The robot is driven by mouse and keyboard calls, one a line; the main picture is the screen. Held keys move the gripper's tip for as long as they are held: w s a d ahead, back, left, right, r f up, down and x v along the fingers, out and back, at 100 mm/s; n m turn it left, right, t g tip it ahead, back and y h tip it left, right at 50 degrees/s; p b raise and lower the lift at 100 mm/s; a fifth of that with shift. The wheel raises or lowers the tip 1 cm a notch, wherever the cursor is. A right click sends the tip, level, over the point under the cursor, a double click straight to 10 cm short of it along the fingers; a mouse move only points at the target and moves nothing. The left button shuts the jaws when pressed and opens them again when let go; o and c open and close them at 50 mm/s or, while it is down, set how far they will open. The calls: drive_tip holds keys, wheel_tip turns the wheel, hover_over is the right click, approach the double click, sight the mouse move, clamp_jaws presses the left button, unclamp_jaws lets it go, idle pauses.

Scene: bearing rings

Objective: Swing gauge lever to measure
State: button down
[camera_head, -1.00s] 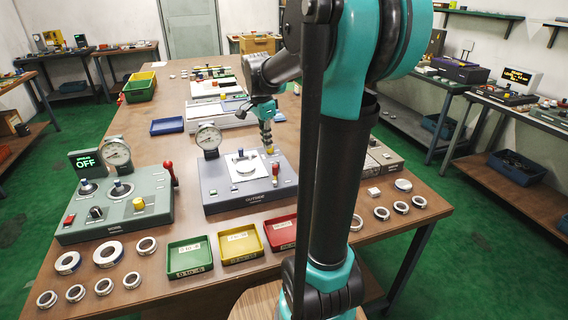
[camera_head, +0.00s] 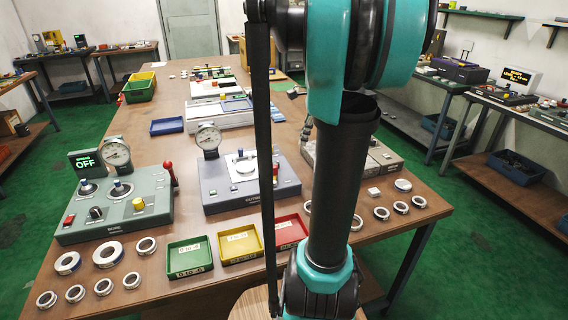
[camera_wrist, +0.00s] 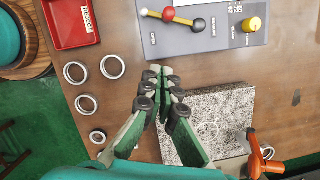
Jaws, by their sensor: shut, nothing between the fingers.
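The blue-grey outside gauge (camera_head: 222,201) stands mid-table with a dial (camera_head: 208,138) at its back left and a white plate (camera_head: 241,167) on top. Its lever shows in the wrist view as a rod with a red ball (camera_wrist: 168,13) and a black knob (camera_wrist: 198,24); a yellow knob (camera_wrist: 252,25) is beside it. In the head view my arm's thin bar crosses the gauge's right part. My gripper (camera_wrist: 161,76) is shut and empty, above the table beside the gauge, apart from the lever. The head view mostly hides it behind my arm.
A speckled stone block (camera_wrist: 208,122) with an orange-red clamp (camera_wrist: 258,157) lies close to my gripper. Several steel rings (camera_wrist: 87,104) lie by the red tray (camera_wrist: 72,22).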

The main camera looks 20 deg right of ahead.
sight(275, 169)
drive_tip(key=shift+f, duration=0.1)
drive_tip(key=x, duration=1)
drive_tip(key=shift+a+f, duration=0.1)
drive_tip(key=shift+a, duration=0.05)
drive_tip(key=shift+w+a, duration=0.2)
drive_tip(key=shift+a, duration=0.4)
drive_tip(key=shift+w+a, duration=0.2)
drive_tip(key=shift+a, duration=0.4)
drive_tip(key=shift+w+a+r, duration=0.2)
drive_tip(key=shift+w+a, duration=0.05)
drive_tip(key=shift+a, duration=0.35)
